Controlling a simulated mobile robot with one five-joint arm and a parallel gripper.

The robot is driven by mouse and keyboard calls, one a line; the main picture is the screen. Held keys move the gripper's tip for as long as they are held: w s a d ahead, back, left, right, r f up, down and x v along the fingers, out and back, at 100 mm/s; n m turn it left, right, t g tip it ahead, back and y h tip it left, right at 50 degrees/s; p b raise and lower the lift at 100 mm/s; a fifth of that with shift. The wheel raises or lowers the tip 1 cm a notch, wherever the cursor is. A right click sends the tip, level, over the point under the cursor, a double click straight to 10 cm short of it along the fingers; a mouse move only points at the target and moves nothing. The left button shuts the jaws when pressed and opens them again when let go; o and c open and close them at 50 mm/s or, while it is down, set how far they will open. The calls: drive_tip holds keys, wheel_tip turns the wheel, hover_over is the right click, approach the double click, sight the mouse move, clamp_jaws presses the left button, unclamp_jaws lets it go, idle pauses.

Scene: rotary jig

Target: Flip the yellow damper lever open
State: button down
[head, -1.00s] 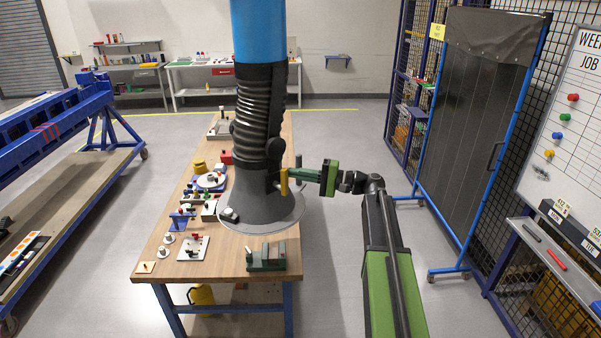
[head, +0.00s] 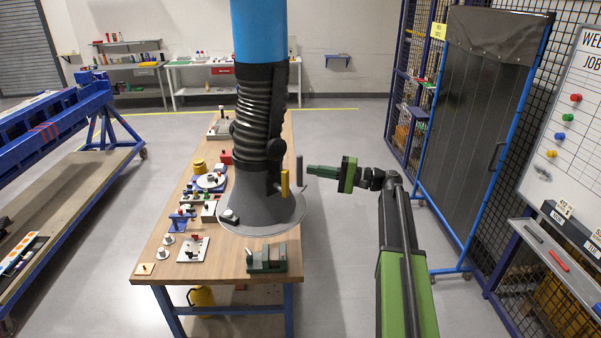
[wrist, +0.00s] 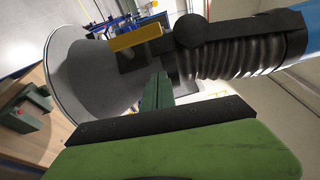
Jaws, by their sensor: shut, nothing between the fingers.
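The yellow damper lever (head: 284,183) stands upright on the right side of the dark grey extraction hood (head: 258,209), near where the cone meets the ribbed hose. In the wrist view the lever (wrist: 136,38) shows as a yellow bar beside the hood's cone (wrist: 95,75). My gripper (head: 309,170) is to the right of the lever and apart from it in the head view, its green fingers pointing left. In the wrist view my gripper's fingers (wrist: 158,88) are together and hold nothing, with the lever beyond their tips.
A grey upright handle (head: 299,171) stands between the lever and my fingertips in the head view. The wooden workbench (head: 222,262) below carries a green vise (head: 267,259) and several small fixtures. A dark welding curtain (head: 470,120) stands at right. The floor between is clear.

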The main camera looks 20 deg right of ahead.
drive_tip(key=v, duration=0.6)
drive_tip(key=shift+r, duration=0.3)
drive_tip(key=shift+s, duration=0.15)
